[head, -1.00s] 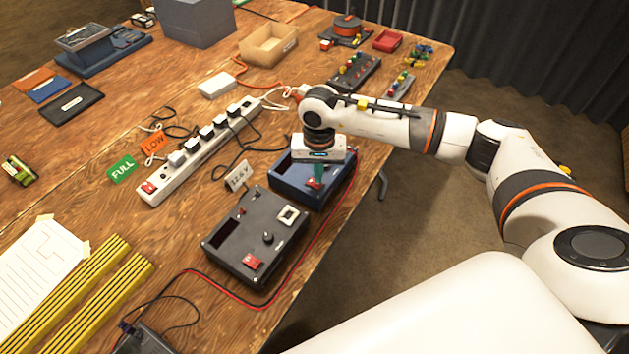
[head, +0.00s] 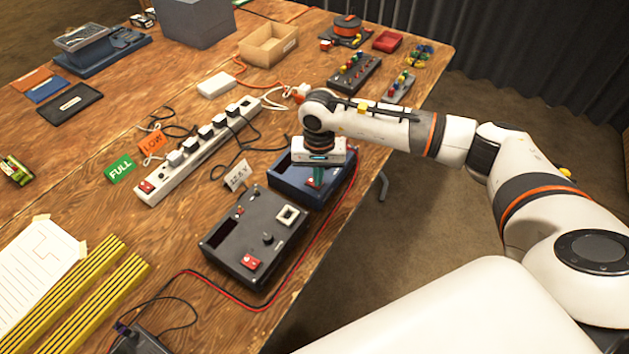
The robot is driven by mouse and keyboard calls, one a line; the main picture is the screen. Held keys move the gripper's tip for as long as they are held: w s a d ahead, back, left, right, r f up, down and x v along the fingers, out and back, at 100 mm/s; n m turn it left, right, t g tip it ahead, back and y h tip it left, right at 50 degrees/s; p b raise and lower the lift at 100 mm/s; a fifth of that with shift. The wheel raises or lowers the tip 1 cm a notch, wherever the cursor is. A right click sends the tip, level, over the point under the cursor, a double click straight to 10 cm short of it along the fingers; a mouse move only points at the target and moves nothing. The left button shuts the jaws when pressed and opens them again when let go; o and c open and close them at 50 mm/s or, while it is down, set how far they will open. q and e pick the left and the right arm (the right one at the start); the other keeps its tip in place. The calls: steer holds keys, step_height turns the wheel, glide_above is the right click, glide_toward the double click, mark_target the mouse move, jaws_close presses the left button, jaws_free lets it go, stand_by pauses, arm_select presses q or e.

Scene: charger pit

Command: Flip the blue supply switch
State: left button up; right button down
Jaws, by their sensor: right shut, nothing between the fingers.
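The blue supply (head: 290,187) is a dark blue box on the wooden table, behind the black supply. My right gripper (head: 316,182) points down over the right part of its top, with green fingertips close together and nothing held. A red switch shows by the fingertips in the earlier frame; now my fingers mostly hide that spot, so I cannot tell the switch's position or whether I touch it. My left gripper is not in view.
A black supply (head: 258,234) with a red switch (head: 250,262) stands just in front. A white power strip (head: 185,160) with plugs lies to the left. Red and black cables run along the table's right edge. A small voltage card (head: 238,174) stands between.

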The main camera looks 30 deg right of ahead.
steer(key=shift+r+p, duration=1.7)
steer(key=shift+r, duration=1.8)
